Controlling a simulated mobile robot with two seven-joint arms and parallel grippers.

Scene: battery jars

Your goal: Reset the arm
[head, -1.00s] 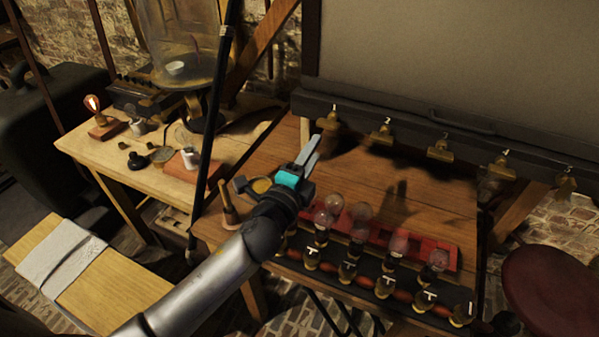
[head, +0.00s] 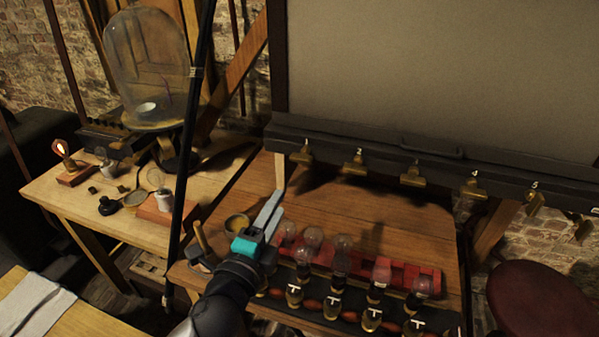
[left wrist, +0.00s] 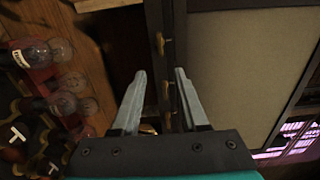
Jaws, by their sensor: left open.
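My left gripper (head: 268,212) is above the near left part of the wooden table (head: 400,215) in the head view. Its arm comes up from the bottom edge. In the left wrist view its two fingers (left wrist: 160,95) stand apart with nothing between them. The fingers point toward the dark rail (left wrist: 167,60) and the pale board (left wrist: 235,70). My right gripper is not in view.
Several glass bulbs in a red rack (head: 400,275) and a row of dark sockets (head: 332,306) lie right of the gripper. Numbered brass clips (head: 359,164) hang from the rail. A glass bell jar (head: 147,70) stands on the left table. A dark red stool (head: 535,300) is at right.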

